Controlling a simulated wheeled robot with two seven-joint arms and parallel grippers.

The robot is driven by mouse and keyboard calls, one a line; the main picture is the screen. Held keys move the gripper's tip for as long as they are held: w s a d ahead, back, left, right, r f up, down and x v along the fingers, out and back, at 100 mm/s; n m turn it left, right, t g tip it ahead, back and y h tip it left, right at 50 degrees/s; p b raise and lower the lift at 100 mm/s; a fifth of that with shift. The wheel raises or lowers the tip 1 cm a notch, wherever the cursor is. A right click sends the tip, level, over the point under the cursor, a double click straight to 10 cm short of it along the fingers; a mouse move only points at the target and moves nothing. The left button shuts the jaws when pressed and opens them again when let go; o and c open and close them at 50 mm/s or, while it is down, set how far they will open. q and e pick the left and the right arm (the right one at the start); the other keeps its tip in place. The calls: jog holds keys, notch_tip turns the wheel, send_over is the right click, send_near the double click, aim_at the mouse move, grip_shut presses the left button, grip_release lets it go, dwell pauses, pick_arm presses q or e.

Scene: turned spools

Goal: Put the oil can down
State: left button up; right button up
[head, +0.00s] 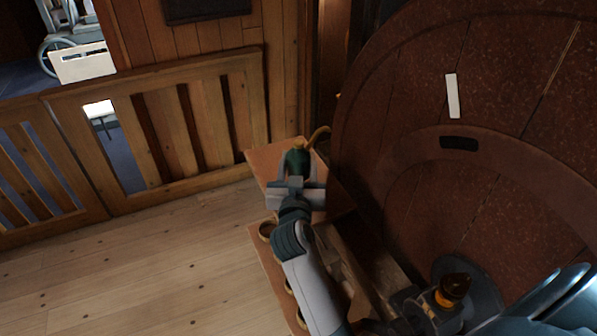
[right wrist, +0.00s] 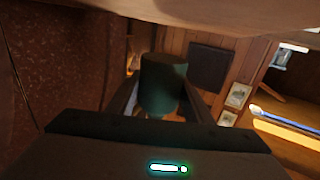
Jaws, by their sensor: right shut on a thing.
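The oil can (head: 297,161) is dark green with a curved brass spout pointing to the upper right. My right gripper (head: 296,174) is shut on it, with a finger on each side. In the right wrist view the green body of the can (right wrist: 163,84) sits between the two dark fingers. In the head view the can is over the far part of a small brown wooden top (head: 263,158). I cannot tell whether its base touches that top. The gripper hides part of the can. My left gripper is not in view.
A large dark red-brown round wooden structure (head: 400,85) rises close on the right. A lower shelf (head: 262,250) holds several round brass-coloured pieces (head: 267,230). A slatted wooden gate (head: 160,130) stands behind at left. The plank floor (head: 150,265) at left is clear.

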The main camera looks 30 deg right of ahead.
jog(key=shift+f, duration=0.15)
jog(key=shift+f, duration=1.8)
jog(key=shift+f, duration=0.1)
jog(key=shift+f, duration=0.1)
jog(key=o, duration=1.3)
jog(key=shift+c, duration=0.2)
